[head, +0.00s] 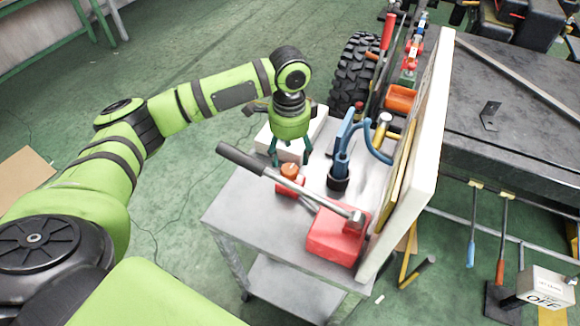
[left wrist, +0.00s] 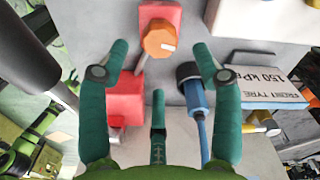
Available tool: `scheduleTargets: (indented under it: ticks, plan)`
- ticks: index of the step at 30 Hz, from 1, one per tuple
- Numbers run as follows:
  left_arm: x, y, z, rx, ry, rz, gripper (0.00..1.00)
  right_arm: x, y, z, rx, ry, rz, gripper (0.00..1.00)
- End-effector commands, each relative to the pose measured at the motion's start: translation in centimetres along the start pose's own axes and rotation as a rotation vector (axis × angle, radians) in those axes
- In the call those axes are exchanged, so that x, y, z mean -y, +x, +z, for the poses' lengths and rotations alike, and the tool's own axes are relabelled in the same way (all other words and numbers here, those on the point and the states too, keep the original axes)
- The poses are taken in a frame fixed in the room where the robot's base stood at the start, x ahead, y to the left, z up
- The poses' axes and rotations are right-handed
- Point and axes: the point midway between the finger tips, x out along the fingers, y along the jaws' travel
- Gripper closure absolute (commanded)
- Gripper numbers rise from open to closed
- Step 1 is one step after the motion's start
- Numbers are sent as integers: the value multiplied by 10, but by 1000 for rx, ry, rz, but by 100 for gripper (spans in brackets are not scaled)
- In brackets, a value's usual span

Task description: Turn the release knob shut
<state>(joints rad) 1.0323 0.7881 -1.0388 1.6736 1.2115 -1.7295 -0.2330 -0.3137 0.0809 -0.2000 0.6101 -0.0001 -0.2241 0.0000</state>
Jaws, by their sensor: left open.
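The release knob (head: 290,170) is a small orange knob on a red block, on top of the grey cart. In the left wrist view the orange knob (left wrist: 159,40) has a short pale mark on its right side. My left gripper (head: 290,155) points down just above the knob, its green fingers spread and empty. In the left wrist view the two side fingertips (left wrist: 160,53) stand left and right of the knob, apart from it. The third finger is below it in the picture. Whether the fingers reach the knob's height is unclear. My right gripper is not in view.
A long lever (head: 285,180) with a dark grip runs over the cart (head: 235,205) to a red pump body (head: 335,238), close to the knob. A blue hose (head: 343,150) rises from a black fitting behind. An upright white panel (head: 425,150) bounds the cart's right side.

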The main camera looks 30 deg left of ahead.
Motion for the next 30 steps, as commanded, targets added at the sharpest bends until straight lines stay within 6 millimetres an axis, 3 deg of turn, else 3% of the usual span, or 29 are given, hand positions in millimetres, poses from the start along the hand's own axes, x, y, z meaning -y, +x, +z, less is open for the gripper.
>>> scheduleTargets:
  ticks: [9, 20, 21, 24, 25, 30]
  plan:
    - [-1, 44, 0, 2, 1, 1, 35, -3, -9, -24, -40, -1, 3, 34]
    - [-1, 52, 0, 1, 2, 0, 35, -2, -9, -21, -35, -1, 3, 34]
    - [-1, 52, 0, 1, 2, 0, 43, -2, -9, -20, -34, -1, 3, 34]
    - [0, 52, 0, 1, 2, 0, 83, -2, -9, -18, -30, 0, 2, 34]
    - [0, 52, 0, 1, 2, 0, 91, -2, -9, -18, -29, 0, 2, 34]
    - [-1, 52, 1, 2, 2, 0, 91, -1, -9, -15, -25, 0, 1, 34]
